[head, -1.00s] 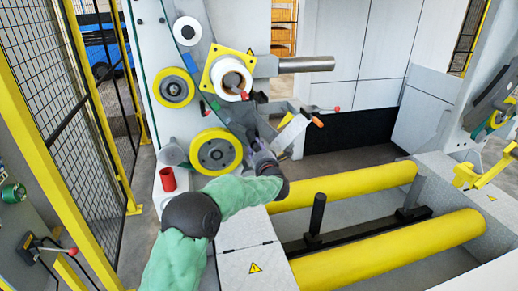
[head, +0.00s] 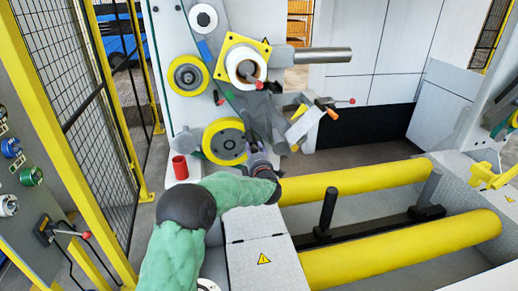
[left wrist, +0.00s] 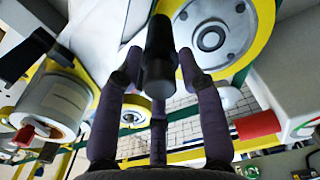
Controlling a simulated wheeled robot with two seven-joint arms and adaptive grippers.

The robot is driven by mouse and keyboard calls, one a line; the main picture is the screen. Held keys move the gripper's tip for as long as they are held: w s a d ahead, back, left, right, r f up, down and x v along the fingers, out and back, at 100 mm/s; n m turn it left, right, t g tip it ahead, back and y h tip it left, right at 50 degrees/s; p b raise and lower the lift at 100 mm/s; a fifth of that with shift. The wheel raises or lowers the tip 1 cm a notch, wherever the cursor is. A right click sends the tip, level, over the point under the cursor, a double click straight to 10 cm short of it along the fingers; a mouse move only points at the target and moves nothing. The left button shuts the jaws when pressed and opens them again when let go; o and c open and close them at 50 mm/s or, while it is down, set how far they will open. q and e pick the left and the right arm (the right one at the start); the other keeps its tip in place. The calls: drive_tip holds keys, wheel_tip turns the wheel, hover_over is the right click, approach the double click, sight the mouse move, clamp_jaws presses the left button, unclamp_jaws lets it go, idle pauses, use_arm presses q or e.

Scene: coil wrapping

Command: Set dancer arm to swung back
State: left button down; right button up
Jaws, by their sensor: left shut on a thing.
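The dancer arm appears to be the grey arm (head: 256,112) on the pale machine panel, below the white roll and right of the large yellow-rimmed wheel (head: 226,142). My left gripper (head: 256,152) is at the lower end of this area, beside the wheel. In the left wrist view a black cylindrical handle (left wrist: 159,62) sits between the fingers of my left gripper (left wrist: 160,75), and they are shut on it. The handle's join to the dancer arm is hidden, and its angle is hard to tell. My right gripper is out of view.
A white roll (head: 243,65) on a yellow plate sits above. An orange-handled lever (head: 325,110) sticks out at the right. Two yellow rollers (head: 400,250) lie in front. A yellow-framed mesh fence (head: 75,90) is at the left.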

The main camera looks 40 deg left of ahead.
use_arm(q)
drive_tip(key=shift+s+a+f+m, duration=0.2)
drive_tip(key=shift+s+a+m, duration=0.15)
drive_tip(key=shift+s+m, duration=0.25)
drive_tip(key=shift+w, duration=0.1)
drive_tip(key=c, duration=1)
unclamp_jaws()
drive_tip(key=shift+a, duration=0.1)
drive_tip(key=shift+r, duration=0.1)
drive_tip(key=v, duration=1.2)
